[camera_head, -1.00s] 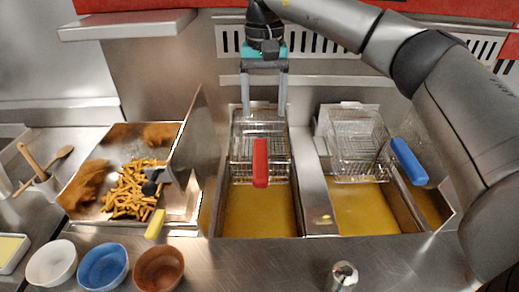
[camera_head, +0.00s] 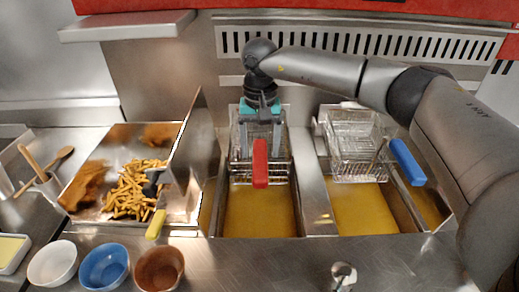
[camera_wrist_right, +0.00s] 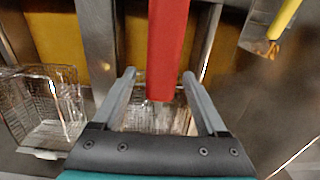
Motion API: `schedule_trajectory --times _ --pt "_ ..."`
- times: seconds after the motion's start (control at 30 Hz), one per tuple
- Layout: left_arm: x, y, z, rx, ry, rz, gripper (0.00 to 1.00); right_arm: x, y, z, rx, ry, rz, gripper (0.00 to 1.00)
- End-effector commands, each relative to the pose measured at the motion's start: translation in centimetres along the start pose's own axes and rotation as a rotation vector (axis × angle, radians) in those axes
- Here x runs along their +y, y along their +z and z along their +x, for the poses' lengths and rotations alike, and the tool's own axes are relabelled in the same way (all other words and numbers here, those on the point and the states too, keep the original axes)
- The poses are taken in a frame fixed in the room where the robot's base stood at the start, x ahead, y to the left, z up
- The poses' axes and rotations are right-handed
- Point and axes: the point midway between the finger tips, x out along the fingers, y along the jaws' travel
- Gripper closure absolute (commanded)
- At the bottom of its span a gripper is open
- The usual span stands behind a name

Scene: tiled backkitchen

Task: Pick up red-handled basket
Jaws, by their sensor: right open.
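The red-handled basket is a wire fryer basket (camera_head: 276,172) at the back of the left fryer vat, with its red handle (camera_head: 260,163) pointing to the front. My right gripper (camera_head: 260,152) is over this basket, its two fingers pointing down. In the right wrist view, the open fingers (camera_wrist_right: 160,85) stand apart on both sides of the red handle (camera_wrist_right: 168,45), with the basket mesh (camera_wrist_right: 150,118) below. My left gripper is not in view.
A blue-handled basket (camera_head: 355,160) hangs in the right vat. Oil (camera_head: 258,212) fills the vats. A tray of fries (camera_head: 135,190) with a yellow-handled scoop (camera_head: 156,224) is at the left. White, blue and brown bowls (camera_head: 103,266) and a metal shaker (camera_head: 343,275) stand at the front.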

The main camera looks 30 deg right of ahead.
Motion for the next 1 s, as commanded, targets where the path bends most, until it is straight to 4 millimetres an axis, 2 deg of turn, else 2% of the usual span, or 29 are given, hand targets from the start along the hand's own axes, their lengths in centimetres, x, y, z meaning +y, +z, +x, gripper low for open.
schedule_trajectory --times 0.07,0.1,0.73,1.0 --pt "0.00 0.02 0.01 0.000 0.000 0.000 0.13 -0.01 0.00 -0.01 0.000 0.000 0.000 0.25" --pt "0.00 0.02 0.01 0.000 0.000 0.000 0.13 -0.01 0.00 -0.01 0.000 0.000 0.000 0.28" --pt "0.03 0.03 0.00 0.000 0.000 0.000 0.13 0.00 -0.01 -0.06 0.000 0.000 0.000 0.99" --pt "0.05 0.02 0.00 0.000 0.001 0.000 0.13 0.01 -0.01 -0.07 0.000 0.000 0.000 1.00"
